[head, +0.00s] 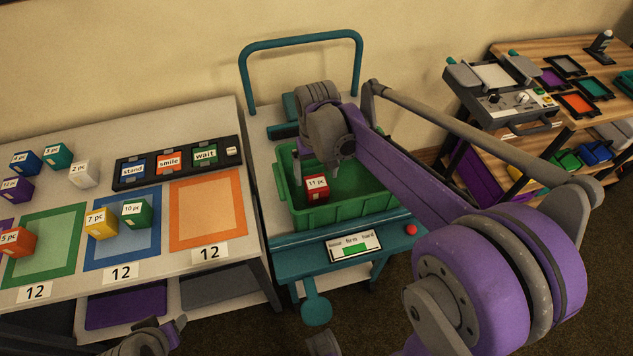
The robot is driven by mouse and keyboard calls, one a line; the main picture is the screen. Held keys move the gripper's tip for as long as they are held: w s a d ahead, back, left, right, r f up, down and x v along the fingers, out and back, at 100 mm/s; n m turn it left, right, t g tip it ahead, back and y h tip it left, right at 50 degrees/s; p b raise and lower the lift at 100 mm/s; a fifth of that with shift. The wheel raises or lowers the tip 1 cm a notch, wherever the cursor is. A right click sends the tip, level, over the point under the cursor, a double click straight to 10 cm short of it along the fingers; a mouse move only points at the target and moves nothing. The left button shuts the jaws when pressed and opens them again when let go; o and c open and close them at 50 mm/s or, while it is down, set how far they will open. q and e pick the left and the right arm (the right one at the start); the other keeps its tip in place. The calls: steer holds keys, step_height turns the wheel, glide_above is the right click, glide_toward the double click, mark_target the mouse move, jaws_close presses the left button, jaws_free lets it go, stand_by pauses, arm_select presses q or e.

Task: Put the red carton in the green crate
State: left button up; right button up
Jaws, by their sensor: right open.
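The red carton (316,188), labelled "11 pc", is inside the green crate (335,217), near its left front part. The crate stands on a teal trolley. My right gripper (326,168) is open over the crate, just above and behind the carton. Its fingertips are partly hidden, and I cannot tell whether they touch the carton. A grey part of my left arm (148,341) shows at the bottom left edge, with its jaws not clear.
The left table (210,110) holds coloured mats and several small numbered cartons, including an orange-red one (17,240). A sign (354,246) and red button (411,230) are on the trolley front. A wooden bench (560,130) with equipment stands right.

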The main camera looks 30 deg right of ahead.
mark_target(317, 183)
step_height(317, 183, up, 6)
steer(key=shift+f, duration=0.25)
